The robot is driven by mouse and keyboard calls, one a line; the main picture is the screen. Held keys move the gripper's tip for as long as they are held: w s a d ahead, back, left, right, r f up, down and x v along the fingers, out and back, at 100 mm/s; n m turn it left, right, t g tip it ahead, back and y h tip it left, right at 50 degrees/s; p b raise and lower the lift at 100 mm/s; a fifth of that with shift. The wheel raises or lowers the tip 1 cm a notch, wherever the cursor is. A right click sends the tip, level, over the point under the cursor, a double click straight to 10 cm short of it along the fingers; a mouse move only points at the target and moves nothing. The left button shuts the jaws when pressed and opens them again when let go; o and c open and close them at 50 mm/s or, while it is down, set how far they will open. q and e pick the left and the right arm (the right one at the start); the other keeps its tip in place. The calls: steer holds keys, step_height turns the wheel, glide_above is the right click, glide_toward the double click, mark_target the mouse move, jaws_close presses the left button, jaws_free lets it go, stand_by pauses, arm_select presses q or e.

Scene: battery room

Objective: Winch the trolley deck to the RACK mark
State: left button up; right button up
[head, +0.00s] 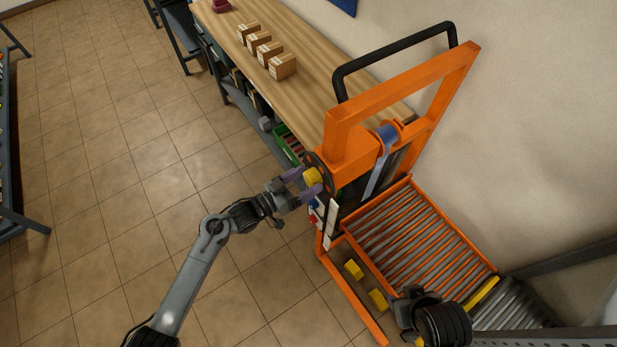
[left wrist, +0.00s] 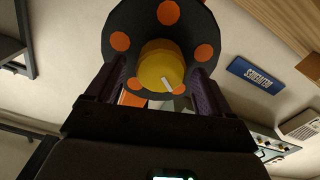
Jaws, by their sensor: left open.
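The orange trolley has a roller deck (head: 415,238) low in its frame (head: 440,85). A winch wheel (head: 318,160), a black disc with orange spots, is on the trolley's side, with a yellow knob (head: 312,176). My left gripper (head: 303,184) is open at the knob, with one finger on each side. In the left wrist view the knob (left wrist: 160,66), bearing a white line, sits between the fingers; contact cannot be told. A white strip (head: 331,223) is on the mast; its markings, including any RACK mark, are too small to read.
A wooden bench (head: 300,38) with several small cartons (head: 283,66) stands behind the trolley. A roller conveyor (head: 508,306) adjoins the deck at lower right, by a yellow bar (head: 484,294). My right arm's dark wrist is at the lower right. The tiled floor (head: 120,150) to the left is clear.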

arm_select(q)
steer(key=shift+w+d, duration=0.45)
steer(key=shift+d, duration=0.15)
steer(key=c, duration=1)
steer(key=shift+o, duration=0.2)
steer(key=shift+n, duration=0.3)
steer(key=shift+r+n+p, duration=0.1)
steer(key=shift+n+p, duration=0.55)
steer(key=shift+n, duration=0.25)
steer(key=shift+n+p, duration=0.6)
steer(key=shift+n, duration=1)
